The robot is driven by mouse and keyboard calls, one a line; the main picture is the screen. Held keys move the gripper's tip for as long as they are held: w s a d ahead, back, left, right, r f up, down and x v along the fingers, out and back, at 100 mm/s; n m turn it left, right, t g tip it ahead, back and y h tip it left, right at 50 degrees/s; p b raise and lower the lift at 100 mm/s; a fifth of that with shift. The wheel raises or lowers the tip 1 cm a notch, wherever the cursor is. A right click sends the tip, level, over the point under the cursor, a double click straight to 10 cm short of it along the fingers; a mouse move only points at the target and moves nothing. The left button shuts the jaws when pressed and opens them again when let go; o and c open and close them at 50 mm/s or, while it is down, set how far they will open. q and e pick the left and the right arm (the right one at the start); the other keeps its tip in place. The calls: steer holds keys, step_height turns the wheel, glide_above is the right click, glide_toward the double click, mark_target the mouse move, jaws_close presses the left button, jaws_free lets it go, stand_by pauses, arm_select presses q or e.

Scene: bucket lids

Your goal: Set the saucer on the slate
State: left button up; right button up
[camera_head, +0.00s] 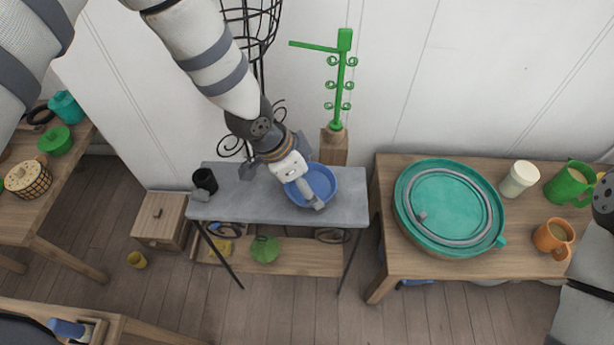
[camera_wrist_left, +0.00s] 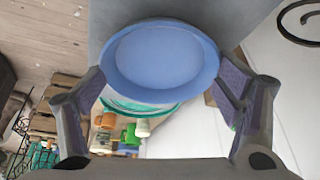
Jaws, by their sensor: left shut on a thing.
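The blue saucer (camera_head: 322,178), a shallow round dish, is at my left gripper (camera_head: 306,186), over the right half of the grey slate top (camera_head: 345,208) of the middle table. In the left wrist view the saucer (camera_wrist_left: 160,55) sits between the two spread fingers (camera_wrist_left: 160,80), which are shut on its sides. The grey slate (camera_wrist_left: 112,18) shows behind it. I cannot tell whether the saucer touches the slate. My right gripper is out of view; only part of that arm shows at the right edge.
A black cup (camera_head: 205,180) stands on the slate's left end. A green peg stand (camera_head: 338,95) on a wooden block is behind. The right table holds a large teal lid (camera_head: 445,200), a white cup (camera_head: 519,179), a green mug (camera_head: 569,184) and an orange mug (camera_head: 553,238).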

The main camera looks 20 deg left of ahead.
arm_select(q)
steer(key=shift+f, duration=0.65)
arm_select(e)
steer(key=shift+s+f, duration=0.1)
arm_select(q)
steer(key=o, duration=1.2)
steer(key=shift+c, duration=0.2)
steer(key=v, duration=1.2)
steer(key=s+f+n+g+p, duration=0.1)
steer(key=s+f+n+g, duration=0.15)
steer(key=s+f, duration=0.55)
steer(key=s+f+n+g+p, duration=0.1)
steer(key=s+f+n, duration=0.3)
steer(key=s, duration=0.7)
steer(key=s+a+f+n+g+y, duration=0.1)
steer(key=s+a+n, duration=0.1)
steer(key=s, duration=0.5)
steer(key=s+a+f+n+y, duration=0.1)
steer(key=s+a+n+y, duration=0.1)
steer(key=s, duration=0.6)
steer(key=shift+s+a+f+g+y+p, duration=0.15)
steer(key=shift+a+f+g+y+p, duration=0.2)
steer(key=shift+a, duration=0.45)
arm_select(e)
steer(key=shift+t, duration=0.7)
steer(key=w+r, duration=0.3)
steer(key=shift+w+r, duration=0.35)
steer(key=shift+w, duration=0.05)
